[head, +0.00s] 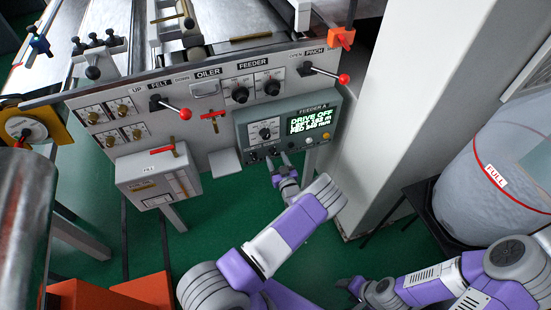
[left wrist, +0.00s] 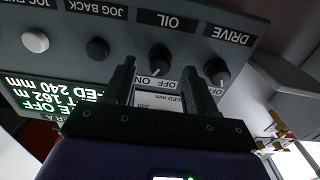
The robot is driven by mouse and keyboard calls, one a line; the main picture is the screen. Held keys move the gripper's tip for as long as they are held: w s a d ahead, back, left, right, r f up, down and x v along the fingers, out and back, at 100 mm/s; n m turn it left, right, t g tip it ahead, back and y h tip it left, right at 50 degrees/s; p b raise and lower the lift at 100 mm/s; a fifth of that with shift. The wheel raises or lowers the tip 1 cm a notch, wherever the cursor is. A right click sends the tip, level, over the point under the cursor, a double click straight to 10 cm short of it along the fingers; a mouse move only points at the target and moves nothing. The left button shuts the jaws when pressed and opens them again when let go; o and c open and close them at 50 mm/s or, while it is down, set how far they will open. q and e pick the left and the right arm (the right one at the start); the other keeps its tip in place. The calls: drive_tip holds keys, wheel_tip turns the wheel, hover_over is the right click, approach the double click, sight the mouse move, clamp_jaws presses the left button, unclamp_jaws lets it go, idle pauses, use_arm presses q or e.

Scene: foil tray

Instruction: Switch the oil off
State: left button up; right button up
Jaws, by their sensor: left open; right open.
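The feeder control box (head: 240,121) is on the front of the machine. Its small oil knob (head: 272,151) is in the bottom row, and it shows upside down in the left wrist view (left wrist: 159,58) under the OIL label. Its white mark appears to lean toward the ON side. The drive knob (left wrist: 217,71) is beside it. My left gripper (head: 282,158) is open at the box's lower edge; in the left wrist view its fingers (left wrist: 158,78) frame the oil knob from in front, apparently without gripping it. My right gripper (head: 352,284) is open and low, away from the machine.
The box's display (head: 309,122) reads DRIVE OFF. The jog back button (left wrist: 97,49) and a white button (left wrist: 35,41) lie along the same row. A red-tipped lever (head: 326,73) is above. A grey column (head: 382,120) and a large drum (head: 497,150) stand to the right.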

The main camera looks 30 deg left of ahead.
use_arm(q)
drive_tip(key=shift+x, duration=0.85)
drive_tip(key=c, duration=1)
drive_tip(key=shift+c, duration=0.2)
drive_tip(key=shift+f+n+b, duration=0.1)
drive_tip(key=shift+n+b, duration=0.2)
drive_tip(key=n+b, duration=0.6)
drive_tip(key=n, duration=0.5)
drive_tip(key=shift+d, duration=0.1)
